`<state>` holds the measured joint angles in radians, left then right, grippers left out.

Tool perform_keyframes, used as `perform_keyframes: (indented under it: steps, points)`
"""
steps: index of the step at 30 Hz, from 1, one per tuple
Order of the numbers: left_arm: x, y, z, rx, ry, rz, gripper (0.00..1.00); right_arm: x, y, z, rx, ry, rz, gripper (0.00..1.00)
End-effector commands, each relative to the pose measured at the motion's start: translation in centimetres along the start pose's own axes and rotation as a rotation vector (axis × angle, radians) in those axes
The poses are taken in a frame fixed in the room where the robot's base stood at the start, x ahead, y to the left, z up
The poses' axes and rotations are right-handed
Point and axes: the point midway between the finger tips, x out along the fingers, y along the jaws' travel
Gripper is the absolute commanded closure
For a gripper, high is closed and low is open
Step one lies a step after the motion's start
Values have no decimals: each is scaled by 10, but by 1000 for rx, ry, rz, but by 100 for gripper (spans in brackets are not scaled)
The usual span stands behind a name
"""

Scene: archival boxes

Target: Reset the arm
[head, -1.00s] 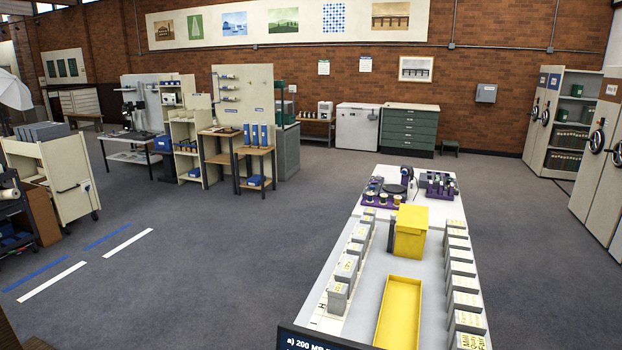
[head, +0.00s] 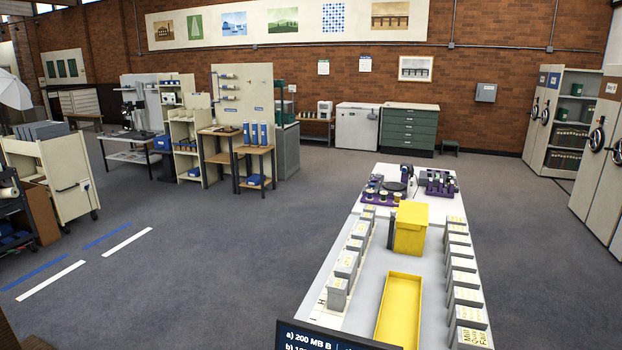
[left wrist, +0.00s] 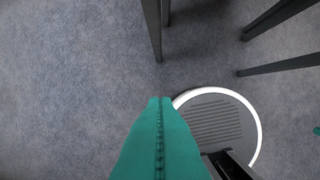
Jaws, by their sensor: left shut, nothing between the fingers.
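My left gripper (left wrist: 160,103) shows in the left wrist view as green fingers pressed together along a dark seam. It is shut and empty, and points down over the grey carpet. Neither gripper shows in the head view, and my right gripper is in no view. In the head view a long white table (head: 365,262) stands ahead, with a yellow box (head: 410,232) and a shallow yellow tray (head: 397,310) on it.
Rows of small grey boxes (head: 345,265) line both table sides. A dark sign (head: 310,338) stands at the near edge. Dark legs (left wrist: 153,28) stand near my left gripper. Open carpet (head: 200,270) lies left of the table. A cart (head: 60,180) stands at far left.

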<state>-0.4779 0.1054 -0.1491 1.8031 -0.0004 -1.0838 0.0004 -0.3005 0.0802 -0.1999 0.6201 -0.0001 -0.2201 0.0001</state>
Motion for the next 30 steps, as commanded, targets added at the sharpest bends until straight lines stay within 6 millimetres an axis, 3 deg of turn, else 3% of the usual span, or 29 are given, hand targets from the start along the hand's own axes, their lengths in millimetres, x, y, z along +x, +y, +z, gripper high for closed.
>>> perform_keyframes:
  steps: [1, 3, 9, 12, 18, 21, 30]
  points:
    - [33, -1, -17, 2, 22, -2, 100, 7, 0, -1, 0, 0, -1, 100]
    - [68, -3, -38, 5, 38, -4, 100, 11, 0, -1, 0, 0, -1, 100]
    - [151, -7, -112, 16, 81, -9, 100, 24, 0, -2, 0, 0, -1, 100]
    - [180, -8, -153, 21, 102, -11, 100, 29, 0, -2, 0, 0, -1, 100]
    - [210, -9, -219, 29, 131, -13, 100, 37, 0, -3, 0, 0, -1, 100]
    - [214, -8, -237, 31, 137, -14, 100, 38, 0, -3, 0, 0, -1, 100]
    - [216, -8, -244, 32, 139, -14, 100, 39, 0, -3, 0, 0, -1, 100]
